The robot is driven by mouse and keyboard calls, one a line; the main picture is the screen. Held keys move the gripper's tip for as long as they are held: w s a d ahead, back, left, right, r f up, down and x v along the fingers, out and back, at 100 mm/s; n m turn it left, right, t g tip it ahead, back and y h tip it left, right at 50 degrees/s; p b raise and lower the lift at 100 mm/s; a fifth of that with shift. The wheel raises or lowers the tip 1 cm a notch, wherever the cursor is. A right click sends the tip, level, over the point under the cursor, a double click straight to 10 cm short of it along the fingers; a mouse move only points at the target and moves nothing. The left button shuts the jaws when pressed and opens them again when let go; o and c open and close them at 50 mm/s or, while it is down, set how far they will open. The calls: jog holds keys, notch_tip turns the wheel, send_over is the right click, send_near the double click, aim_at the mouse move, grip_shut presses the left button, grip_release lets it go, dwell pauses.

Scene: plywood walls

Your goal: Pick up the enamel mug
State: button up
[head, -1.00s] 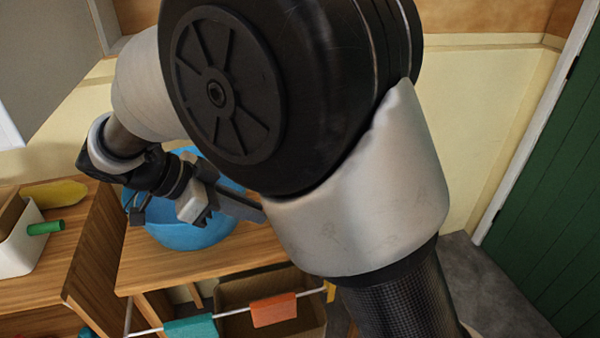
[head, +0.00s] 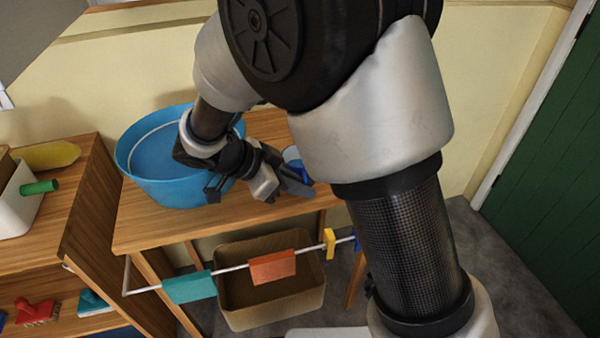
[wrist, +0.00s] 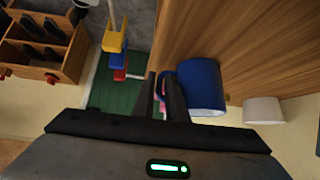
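The enamel mug (wrist: 203,88) is blue and stands at the table edge in the wrist view, just right of my fingers. A blue curve like its handle shows close to the fingertips. In the head view only a small blue and white part of the mug (head: 292,156) shows behind my arm. My gripper (head: 294,184) is beside the mug, over the right part of the table. In the wrist view the two dark fingers of my gripper (wrist: 164,92) stand apart with a narrow gap. I cannot tell whether a finger touches the handle.
The wooden table (head: 150,225) carries a large blue basin (head: 165,190) on its left. A white cup-like object (wrist: 262,110) is beyond the mug. A shelf unit (head: 95,185) stands left.

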jog(key=shift+x, duration=0.85)
jog(key=shift+c, duration=0.3)
grip_shut()
jog(key=shift+r, duration=0.15)
